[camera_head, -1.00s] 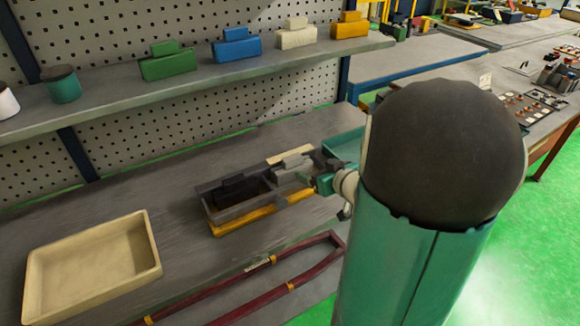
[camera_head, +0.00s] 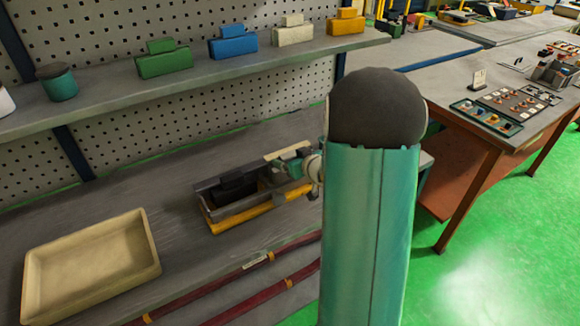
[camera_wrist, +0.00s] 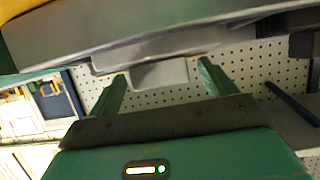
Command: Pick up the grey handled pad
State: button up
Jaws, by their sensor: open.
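The grey handled pad (camera_wrist: 160,74) shows in the wrist view as a grey block, its handle, below a wide grey body. My gripper (camera_wrist: 160,70) is open, with one green finger to each side of this block. A gap shows on both sides, and I cannot tell how deep the fingers reach. In the head view my gripper (camera_head: 293,165) is at the right end of the grey and yellow tray (camera_head: 240,218). There my arm and gripper mostly hide the grey pad. A black handled pad (camera_head: 238,185) sits in the tray's left part.
An empty cream bin (camera_head: 90,265) stands on the bench at left. Dark red bars (camera_head: 225,305) lie along the front. A shelf above holds green (camera_head: 163,62), blue (camera_head: 233,44), cream (camera_head: 292,37) and yellow (camera_head: 345,24) handled blocks. A perforated panel (camera_head: 200,105) stands behind.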

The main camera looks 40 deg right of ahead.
jog(key=c, duration=1.3)
jog(key=shift+c, duration=0.3)
jog(key=shift+r, duration=0.2)
